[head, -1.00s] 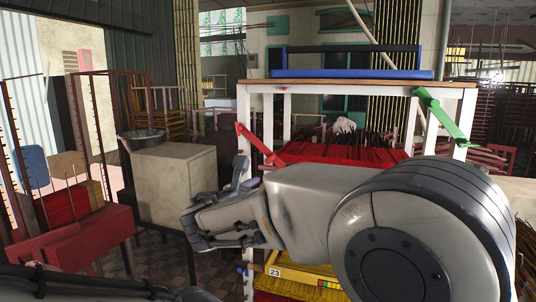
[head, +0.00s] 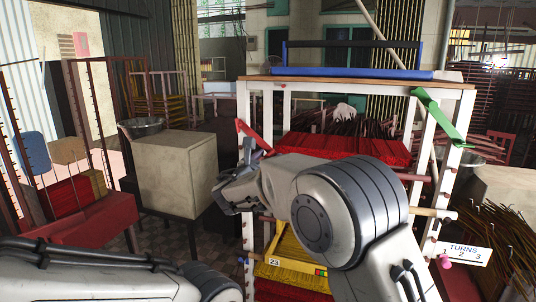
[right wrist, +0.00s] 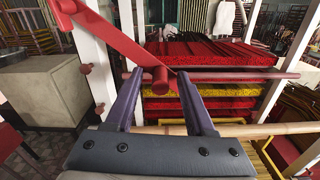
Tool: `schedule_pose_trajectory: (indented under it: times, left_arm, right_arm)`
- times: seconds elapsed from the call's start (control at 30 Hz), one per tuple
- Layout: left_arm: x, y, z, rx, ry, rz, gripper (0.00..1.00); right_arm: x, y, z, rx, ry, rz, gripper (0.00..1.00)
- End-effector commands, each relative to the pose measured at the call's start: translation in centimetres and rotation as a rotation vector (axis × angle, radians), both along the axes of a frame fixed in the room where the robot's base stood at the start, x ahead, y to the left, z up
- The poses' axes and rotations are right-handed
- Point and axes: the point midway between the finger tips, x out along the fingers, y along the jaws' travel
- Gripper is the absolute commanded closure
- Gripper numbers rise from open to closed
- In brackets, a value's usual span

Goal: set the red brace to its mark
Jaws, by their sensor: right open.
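The red brace (head: 243,128) is at the rack's left front post, its lower part hidden behind my right gripper in the head view. In the right wrist view the red brace (right wrist: 105,35) slopes down from upper left, and a round red knob at its lower end lies between the fingers. My right gripper (head: 254,152) is open around that knob in the wrist view (right wrist: 160,76); I cannot tell whether the fingers touch it. Short red pegs (right wrist: 86,69) stick out of the white post. I cannot tell which is the mark. My left arm enters at lower left; its gripper is out of view.
A green brace (head: 442,115) is on the rack's right post (head: 434,190). A sign reading TURNS 1 2 3 (head: 463,252) hangs lower right. A beige block (head: 172,175) stands left of the rack. Red bundles (head: 345,148) fill the shelf. A red rod (right wrist: 235,75) crosses the front.

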Motion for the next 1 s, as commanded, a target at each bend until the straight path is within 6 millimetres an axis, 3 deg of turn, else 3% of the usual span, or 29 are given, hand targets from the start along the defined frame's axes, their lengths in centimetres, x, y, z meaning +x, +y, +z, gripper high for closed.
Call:
schedule_pose_trajectory:
  times: [0.2,0.33,0.37,1.0]
  left_arm:
    - [0.0,0.0,-0.03,0.0,0.0,0.0,0.15]
    - [0.0,0.0,-0.03,0.0,0.0,0.0,0.15]
    - [0.0,0.0,-0.03,0.0,0.0,0.0,0.15]
    - [0.0,0.0,-0.02,0.0,0.0,0.0,0.15]
  right_arm:
    - [0.03,-0.01,-0.06,0.0,0.0,0.0,0.45]
    - [0.02,-0.01,-0.05,0.0,0.001,0.0,0.95]
    - [0.02,-0.01,-0.05,0.0,0.001,0.0,1.0]
    - [-0.01,0.02,-0.03,0.0,0.001,0.0,1.0]
